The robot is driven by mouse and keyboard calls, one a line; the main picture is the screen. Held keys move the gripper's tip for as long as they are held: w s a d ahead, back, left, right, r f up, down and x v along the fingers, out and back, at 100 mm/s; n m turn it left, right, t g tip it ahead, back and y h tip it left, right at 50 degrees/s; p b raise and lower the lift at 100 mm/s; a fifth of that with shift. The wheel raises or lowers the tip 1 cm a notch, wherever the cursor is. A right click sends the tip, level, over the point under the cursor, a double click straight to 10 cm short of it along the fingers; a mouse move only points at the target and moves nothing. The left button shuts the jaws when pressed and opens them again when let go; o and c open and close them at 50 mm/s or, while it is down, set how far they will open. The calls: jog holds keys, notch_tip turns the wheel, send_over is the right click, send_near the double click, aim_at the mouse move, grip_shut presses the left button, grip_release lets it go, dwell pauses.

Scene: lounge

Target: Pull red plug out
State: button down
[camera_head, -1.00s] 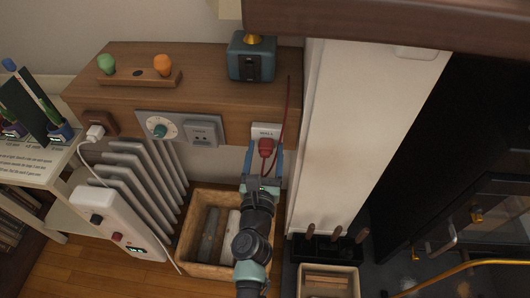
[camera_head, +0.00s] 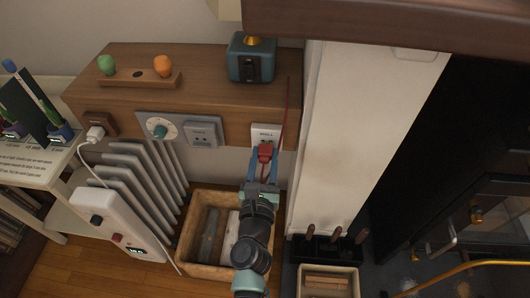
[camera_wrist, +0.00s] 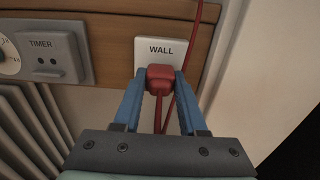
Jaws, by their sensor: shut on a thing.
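The red plug (camera_head: 265,152) sits against the white wall socket (camera_head: 266,131) marked WALL on the front of the wooden shelf. In the wrist view the red plug (camera_wrist: 160,76) is at the lower part of the socket plate (camera_wrist: 161,50), with its red cord hanging down from it. My gripper (camera_head: 264,158) reaches up from below. Its two blue fingers are on either side of the plug and shut on it, as the wrist view of my gripper (camera_wrist: 160,84) shows. The plug's prongs are hidden, so I cannot tell how deep it is seated.
The red cord (camera_wrist: 187,75) also runs up the right side of the socket. A timer panel (camera_head: 181,130) is to the left, and a white plug (camera_head: 95,133) further left. A radiator (camera_head: 140,180) and wooden bin (camera_head: 190,240) stand below. A white column (camera_head: 350,130) is close on the right.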

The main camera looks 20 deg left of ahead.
aim_at(263, 162)
jog(key=shift+v, duration=1.75)
jog(key=shift+a, duration=0.1)
